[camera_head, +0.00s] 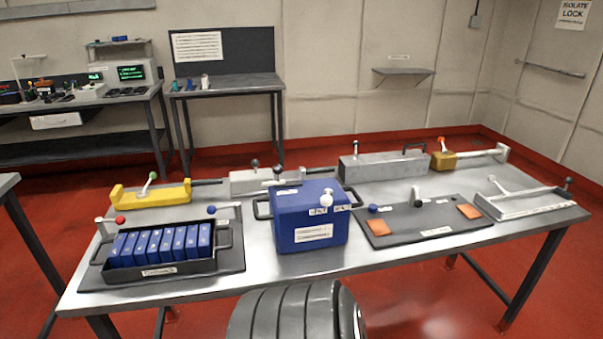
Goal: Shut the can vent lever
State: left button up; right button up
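A blue can (296,222) with black side handles stands near the middle of the steel table. A lever with a white knob (326,198) sits at the upper right of its front face. Small white labels (341,208) are beside the lever; their text is too small to read. The lever's exact position against the labels cannot be told. Neither of my grippers is in view.
A black tray of blue cells (160,270) stands left of the can on the steel table (262,262). A dark board (400,236) with orange pads lies right. A grey tray (525,208), yellow fixture (165,196) and grey boxes (385,167) stand around it.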

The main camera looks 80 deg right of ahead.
aim_at(326, 201)
jog(key=z, duration=2.45)
